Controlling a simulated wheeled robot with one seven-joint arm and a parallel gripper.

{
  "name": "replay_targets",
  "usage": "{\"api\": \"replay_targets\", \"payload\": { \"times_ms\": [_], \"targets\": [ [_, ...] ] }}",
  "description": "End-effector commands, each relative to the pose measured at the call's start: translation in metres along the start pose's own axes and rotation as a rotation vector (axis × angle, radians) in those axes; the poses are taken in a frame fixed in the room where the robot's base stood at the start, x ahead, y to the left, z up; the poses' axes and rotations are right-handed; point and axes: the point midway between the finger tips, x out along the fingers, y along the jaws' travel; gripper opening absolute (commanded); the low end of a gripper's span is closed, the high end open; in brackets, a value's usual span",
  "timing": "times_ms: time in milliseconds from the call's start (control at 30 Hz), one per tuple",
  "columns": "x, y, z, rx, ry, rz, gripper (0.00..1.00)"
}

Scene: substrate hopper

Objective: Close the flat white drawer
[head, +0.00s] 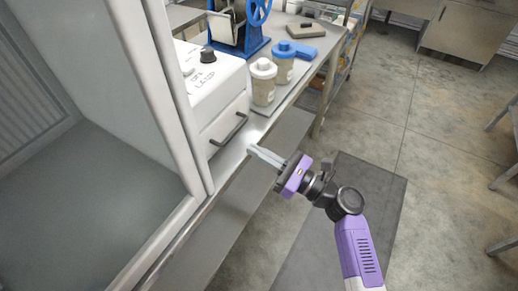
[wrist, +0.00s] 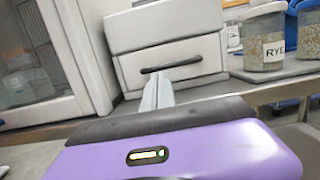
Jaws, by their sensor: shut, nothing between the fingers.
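The flat white drawer (head: 222,122) is the low front of a white boxy unit on the metal bench, with a dark bar handle (head: 229,130). In the wrist view the drawer front (wrist: 190,72) faces me, its handle (wrist: 171,67) running across its upper part. I cannot tell exactly how far the drawer stands out. My gripper (head: 251,149) is shut and empty, in front of the drawer, near the bench edge. In the wrist view its fingers (wrist: 157,88) point at the drawer front, just below the handle, apparently without touching it.
A glass-fronted cabinet (head: 172,90) stands close on the left. Two lidded jars (head: 263,82) sit on a tray to the right of the unit. A blue hand-wheel machine (head: 240,25) is behind. Open floor (head: 385,110) lies to the right.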

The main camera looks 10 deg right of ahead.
Motion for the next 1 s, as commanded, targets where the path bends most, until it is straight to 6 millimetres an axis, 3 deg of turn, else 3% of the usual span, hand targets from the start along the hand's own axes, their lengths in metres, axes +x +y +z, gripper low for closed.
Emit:
{"api": "replay_targets", "payload": {
  "times_ms": [600,1000],
  "targets": [
    [-0.087,-0.001,-0.001,0.0,0.001,-0.004,0.0],
    [-0.094,-0.001,0.0,-0.012,0.001,-0.002,0.0]
  ]
}}
